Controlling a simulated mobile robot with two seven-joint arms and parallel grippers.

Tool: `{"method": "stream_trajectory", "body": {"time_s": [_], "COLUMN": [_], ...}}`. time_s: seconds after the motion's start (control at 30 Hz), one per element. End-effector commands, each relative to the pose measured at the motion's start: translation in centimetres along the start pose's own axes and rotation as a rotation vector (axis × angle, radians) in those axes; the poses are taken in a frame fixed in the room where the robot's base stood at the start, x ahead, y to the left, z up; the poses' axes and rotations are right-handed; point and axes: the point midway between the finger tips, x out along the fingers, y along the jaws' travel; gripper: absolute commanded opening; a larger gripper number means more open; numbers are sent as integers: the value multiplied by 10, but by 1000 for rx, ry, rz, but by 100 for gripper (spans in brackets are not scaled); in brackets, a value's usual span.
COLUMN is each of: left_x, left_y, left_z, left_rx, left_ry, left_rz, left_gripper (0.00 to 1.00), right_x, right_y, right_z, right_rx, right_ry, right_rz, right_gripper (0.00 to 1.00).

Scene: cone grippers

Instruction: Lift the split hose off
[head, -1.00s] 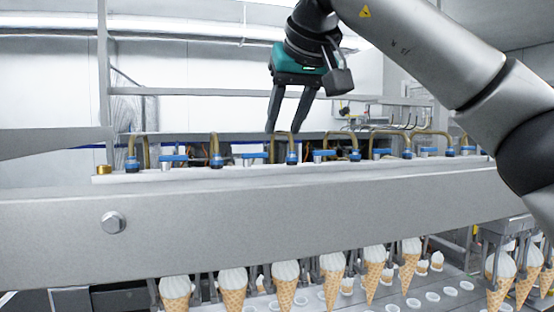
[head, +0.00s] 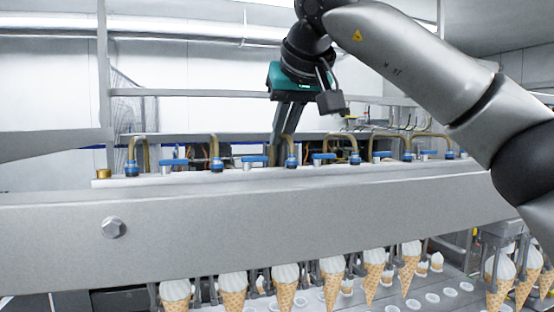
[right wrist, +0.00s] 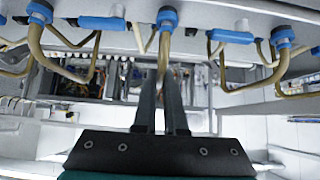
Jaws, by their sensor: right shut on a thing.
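Several tan looped hoses with blue end fittings stand along the top of the grey machine beam (head: 240,215). My right gripper (head: 280,138) reaches down from above, its dark fingers close together on the middle hose (head: 291,146). The hose is still joined to the fitting at the end that shows. The fingers hide part of it, and no split can be made out. My left gripper is not in view.
Neighbouring hoses (head: 214,145) and blue valve handles (head: 173,162) stand close on both sides. A brass fitting (head: 103,173) is at the beam's left end. Filled ice cream cones (head: 232,290) hang below the beam. A grey rail (head: 200,92) runs behind; above is open room.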

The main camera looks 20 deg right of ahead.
Motion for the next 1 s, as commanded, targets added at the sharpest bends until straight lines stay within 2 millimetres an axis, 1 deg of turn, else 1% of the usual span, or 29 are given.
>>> {"method": "stream_trajectory", "body": {"time_s": [0.27, 0.9, 1.0], "left_x": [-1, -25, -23], "left_y": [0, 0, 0], "left_z": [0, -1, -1], "left_rx": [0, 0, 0], "left_ry": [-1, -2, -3], "left_rz": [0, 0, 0], "left_gripper": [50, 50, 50], "right_x": [-1, -20, -21], "right_y": [0, 0, 0], "right_z": [-1, -20, -22], "right_rx": [0, -1, 1], "right_ry": [1, 1, 1], "right_rz": [0, 0, 0], "right_gripper": [0, 0, 0]}}
